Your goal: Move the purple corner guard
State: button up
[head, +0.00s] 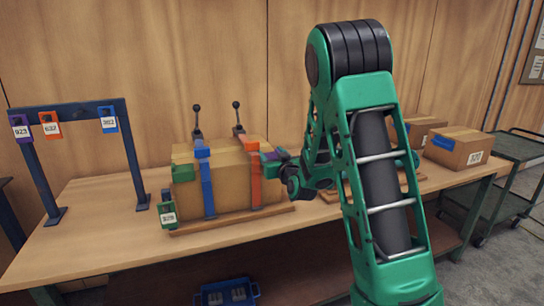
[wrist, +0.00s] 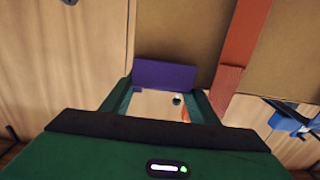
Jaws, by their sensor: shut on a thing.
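The purple corner guard (wrist: 165,75) lies between my gripper's two green fingers in the wrist view, against the edge of the cardboard box. In the head view a small part of the purple guard (head: 269,156) shows at the box's upper right. My gripper (wrist: 162,92) is shut on the purple guard. In the head view my gripper (head: 283,165) is at the right end of the box (head: 232,180), partly hidden by my arm. An orange strap (head: 254,175) runs close beside the guard. I cannot tell whether the guard still touches the box.
The box sits on a wooden board (head: 225,223), with a blue strap (head: 207,185), a green guard (head: 183,173) and a green tag (head: 168,212). Two black-knobbed levers stand behind it. A blue rack (head: 75,107) with tags stands left. More boxes (head: 458,148) stand right.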

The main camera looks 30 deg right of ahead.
jog(key=o, duration=1.1)
jog(key=shift+s+a, duration=0.25)
jog(key=shift+s, duration=1.45)
jog(key=shift+s+a, duration=0.2)
jog(key=shift+s, duration=1.55)
jog(key=shift+s+a, duration=0.25)
jog(key=shift+s, duration=1.45)
jog(key=shift+a+r, duration=0.1)
jog(key=shift+a, duration=0.05)
